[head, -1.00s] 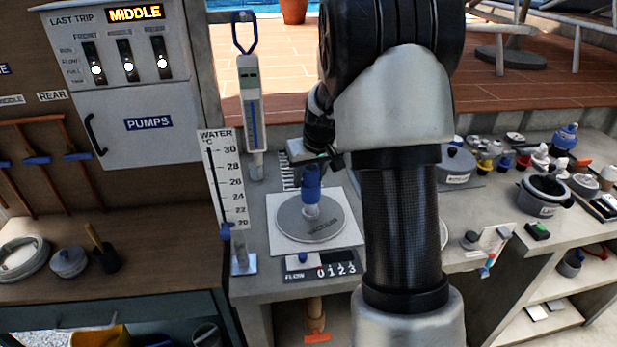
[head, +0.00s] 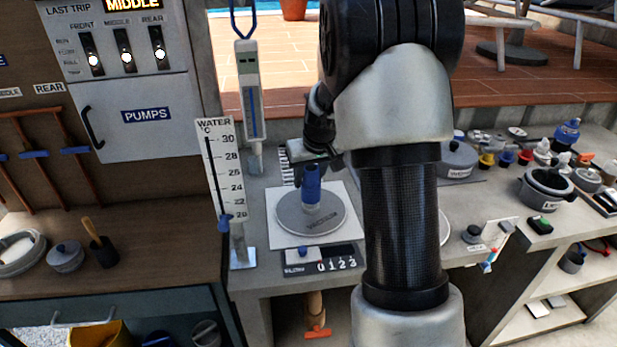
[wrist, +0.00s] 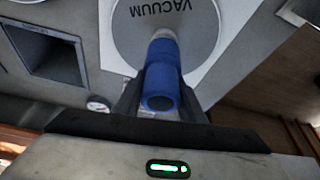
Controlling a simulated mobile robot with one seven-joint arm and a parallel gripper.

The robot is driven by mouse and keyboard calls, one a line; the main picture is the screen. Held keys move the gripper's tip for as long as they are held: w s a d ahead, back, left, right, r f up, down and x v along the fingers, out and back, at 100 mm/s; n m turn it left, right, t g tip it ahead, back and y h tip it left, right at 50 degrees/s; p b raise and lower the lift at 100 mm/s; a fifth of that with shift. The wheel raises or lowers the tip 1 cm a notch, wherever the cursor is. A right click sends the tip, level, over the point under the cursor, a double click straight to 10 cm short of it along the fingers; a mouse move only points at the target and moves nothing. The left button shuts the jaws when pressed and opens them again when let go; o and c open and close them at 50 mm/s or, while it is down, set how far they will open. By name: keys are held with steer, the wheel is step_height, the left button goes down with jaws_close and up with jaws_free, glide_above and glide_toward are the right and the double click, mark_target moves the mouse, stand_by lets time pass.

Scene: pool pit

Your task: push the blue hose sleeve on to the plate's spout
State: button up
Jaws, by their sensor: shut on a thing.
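The blue hose sleeve (head: 312,184) stands roughly upright over the middle of the round grey vacuum plate (head: 329,222). My gripper (head: 300,172) is shut on the sleeve from behind. In the wrist view the blue sleeve (wrist: 161,85) sits between my two dark fingers, its open end facing the camera. A pale spout (wrist: 162,36) shows at the sleeve's far end, against the plate (wrist: 190,22) marked VACUUM. The sleeve's lower end meets or covers the spout; how far it is on cannot be told.
The plate lies on a white square (head: 284,234) on the grey counter. A water thermometer board (head: 222,170) stands to the left.

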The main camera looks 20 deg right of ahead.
steer(key=shift+f+b, duration=0.75)
steer(key=shift+f, duration=0.1)
steer(key=shift+f+b, duration=0.3)
stand_by(0.8)
steer(key=o, duration=1.3)
steer(key=shift+r, duration=0.1)
steer(key=shift+r+p, duration=1.6)
steer(key=shift+r, duration=0.85)
